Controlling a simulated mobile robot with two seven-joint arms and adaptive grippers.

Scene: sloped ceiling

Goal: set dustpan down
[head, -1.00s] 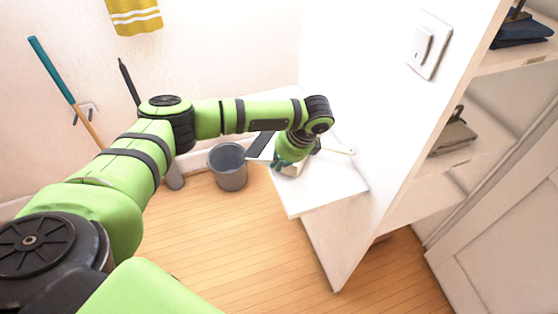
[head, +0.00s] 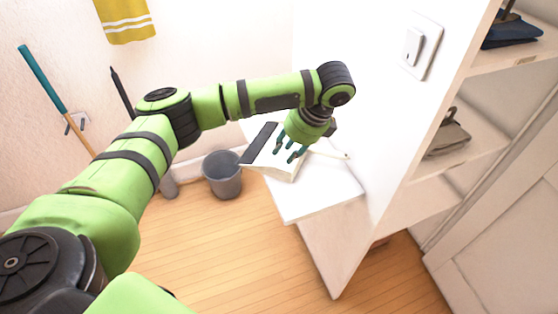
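My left gripper (head: 287,153) is just above the pan, pointing down. Its teal fingers are spread apart with nothing visible between them. The gripper and wrist hide part of the pan and the base of its handle. My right gripper is not in view.
A grey bucket (head: 222,175) stands on the wooden floor left of the ledge. A white wall with a switch (head: 421,46) rises right of the ledge, with shelves (head: 475,160) beyond. A teal-handled tool (head: 44,80) leans at left. A yellow towel (head: 124,18) hangs above.

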